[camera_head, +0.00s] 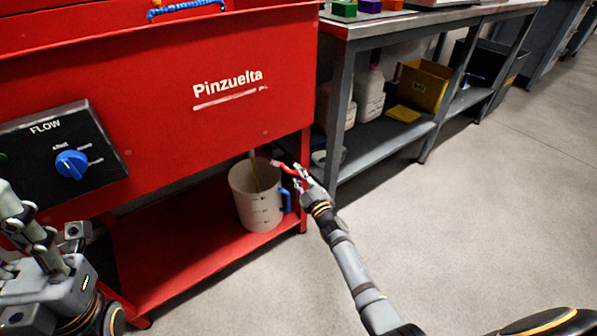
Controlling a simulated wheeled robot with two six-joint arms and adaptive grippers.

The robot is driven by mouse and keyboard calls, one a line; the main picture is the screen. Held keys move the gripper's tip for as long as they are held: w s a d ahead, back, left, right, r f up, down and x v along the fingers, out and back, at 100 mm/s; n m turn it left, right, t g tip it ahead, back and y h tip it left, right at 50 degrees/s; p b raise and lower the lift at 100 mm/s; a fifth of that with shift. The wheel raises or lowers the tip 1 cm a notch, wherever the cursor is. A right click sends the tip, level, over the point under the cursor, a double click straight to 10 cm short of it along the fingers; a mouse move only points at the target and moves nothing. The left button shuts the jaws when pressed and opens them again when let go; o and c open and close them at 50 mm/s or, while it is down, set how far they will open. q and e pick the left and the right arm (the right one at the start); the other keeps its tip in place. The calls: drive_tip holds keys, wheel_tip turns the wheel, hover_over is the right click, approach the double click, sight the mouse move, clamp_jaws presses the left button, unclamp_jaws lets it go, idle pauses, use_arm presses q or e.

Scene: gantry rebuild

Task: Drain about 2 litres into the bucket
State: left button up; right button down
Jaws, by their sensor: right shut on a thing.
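A whitish bucket (258,205) with dark level marks and a blue handle (287,200) stands upright on the red lower shelf of the red Pinzuelta machine (160,85). A thin brownish streak (254,170), which looks like a stream of liquid, runs down into the bucket's mouth. The liquid level cannot be made out. My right gripper (299,176) is shut on a red lever (284,167) just right of the bucket's rim, below the machine's body. My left gripper (22,225) is at the left edge, in front of the machine; its fingertips do not show clearly.
A FLOW panel (60,158) with a blue knob (71,164) is on the machine's front. A grey workbench (400,22) stands to the right, with jugs (368,95) and a yellow bin (424,84) on its lower shelf. The concrete floor (480,220) at right is clear.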

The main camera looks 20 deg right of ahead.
drive_tip(key=shift+f, duration=0.15)
drive_tip(key=c, duration=1.3)
unclamp_jaws()
drive_tip(key=shift+c, duration=0.2)
drive_tip(key=v, duration=1.2)
